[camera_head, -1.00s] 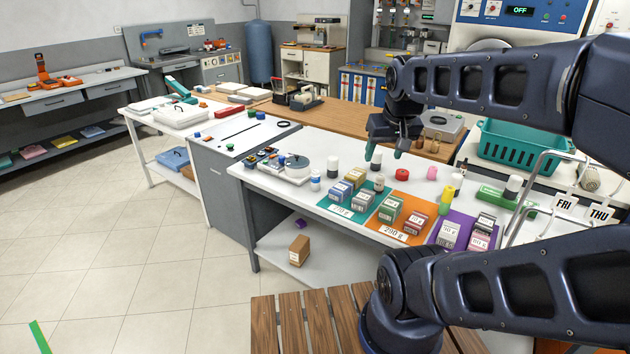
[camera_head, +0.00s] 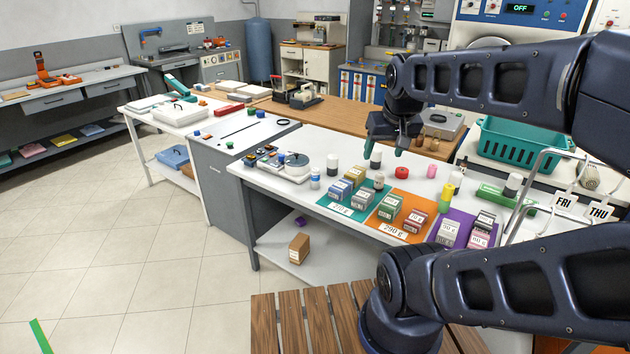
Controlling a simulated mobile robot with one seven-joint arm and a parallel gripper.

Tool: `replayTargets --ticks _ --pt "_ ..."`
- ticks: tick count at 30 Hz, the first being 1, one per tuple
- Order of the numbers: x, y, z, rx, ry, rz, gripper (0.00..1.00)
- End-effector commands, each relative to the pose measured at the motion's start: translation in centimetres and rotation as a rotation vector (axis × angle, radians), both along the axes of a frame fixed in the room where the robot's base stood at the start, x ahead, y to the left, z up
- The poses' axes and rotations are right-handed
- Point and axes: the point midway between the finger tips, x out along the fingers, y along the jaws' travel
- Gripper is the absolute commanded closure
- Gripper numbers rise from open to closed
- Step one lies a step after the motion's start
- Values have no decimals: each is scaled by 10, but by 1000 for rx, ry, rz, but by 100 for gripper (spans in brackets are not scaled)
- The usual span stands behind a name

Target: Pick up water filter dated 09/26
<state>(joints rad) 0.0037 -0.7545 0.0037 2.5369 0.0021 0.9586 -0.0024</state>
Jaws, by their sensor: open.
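No water filter can be told for sure and no date 09/26 can be read; labels on the small items are too small. Candidates stand on the white table (camera_head: 287,191): a white cylinder with a dark base (camera_head: 376,160), a similar one (camera_head: 332,165) to its left, and a small white and blue bottle (camera_head: 315,178). Another white and dark cylinder (camera_head: 512,185) is at the right. My gripper (camera_head: 385,152) is open and empty, fingers pointing down, above the back of the table. In the picture its left finger overlaps the top of the first cylinder; whether they touch cannot be told.
Coloured mats, teal (camera_head: 327,204), orange (camera_head: 388,230) and purple (camera_head: 437,231), hold small boxes. A red round item (camera_head: 402,173) and a pink one (camera_head: 432,171) are near my gripper.

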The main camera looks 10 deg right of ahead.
Motion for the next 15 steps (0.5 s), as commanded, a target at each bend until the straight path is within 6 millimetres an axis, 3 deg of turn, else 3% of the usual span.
replayTargets --ticks 5,15 --pt "12 1 1 8 3 -3 37" --pt "92 5 -4 53 18 -38 37"
